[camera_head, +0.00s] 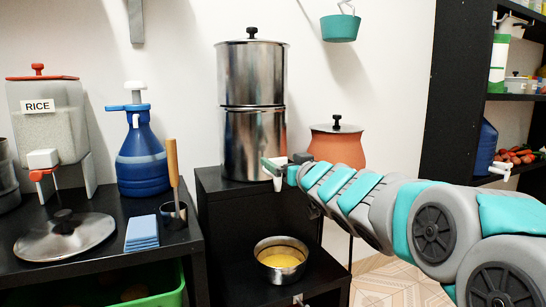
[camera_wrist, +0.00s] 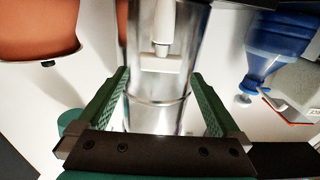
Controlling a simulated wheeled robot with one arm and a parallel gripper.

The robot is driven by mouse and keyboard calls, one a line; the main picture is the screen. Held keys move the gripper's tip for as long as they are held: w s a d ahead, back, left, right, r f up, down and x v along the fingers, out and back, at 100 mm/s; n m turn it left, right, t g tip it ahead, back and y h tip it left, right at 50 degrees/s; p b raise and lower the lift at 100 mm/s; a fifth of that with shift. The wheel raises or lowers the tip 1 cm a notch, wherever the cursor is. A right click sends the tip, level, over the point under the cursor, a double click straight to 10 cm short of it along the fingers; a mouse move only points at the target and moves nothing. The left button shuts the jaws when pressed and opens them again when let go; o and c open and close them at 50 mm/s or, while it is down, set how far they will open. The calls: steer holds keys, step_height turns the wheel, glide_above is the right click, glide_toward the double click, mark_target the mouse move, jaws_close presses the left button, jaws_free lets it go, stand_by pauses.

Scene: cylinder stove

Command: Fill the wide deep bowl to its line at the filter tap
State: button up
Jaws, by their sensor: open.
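The steel filter (camera_head: 252,110) is a stack of two shiny cylinders with a black-knobbed lid, standing on a black stand. Its white tap (camera_head: 278,184) shows just under my gripper (camera_head: 274,165) and also in the wrist view (camera_wrist: 162,35). A metal bowl (camera_head: 262,270) sits upright on the lower shelf, roughly below the tap. It looks yellow inside; I cannot tell whether that is its lining or its contents. My gripper is open, its green fingers apart on either side of the tap area in the wrist view (camera_wrist: 160,78), holding nothing.
An orange clay pot (camera_head: 338,147) stands close right of the filter. At left, a counter holds a blue jug (camera_head: 143,165), a rice dispenser (camera_head: 50,120), a lid (camera_head: 65,237), blue cloths (camera_head: 142,233) and a utensil cup (camera_head: 175,216). A teal pan (camera_head: 340,28) hangs above.

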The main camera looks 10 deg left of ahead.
steer(key=shift+x, duration=3.35)
steer(key=shift+f, duration=0.1)
steer(key=c, duration=1.4)
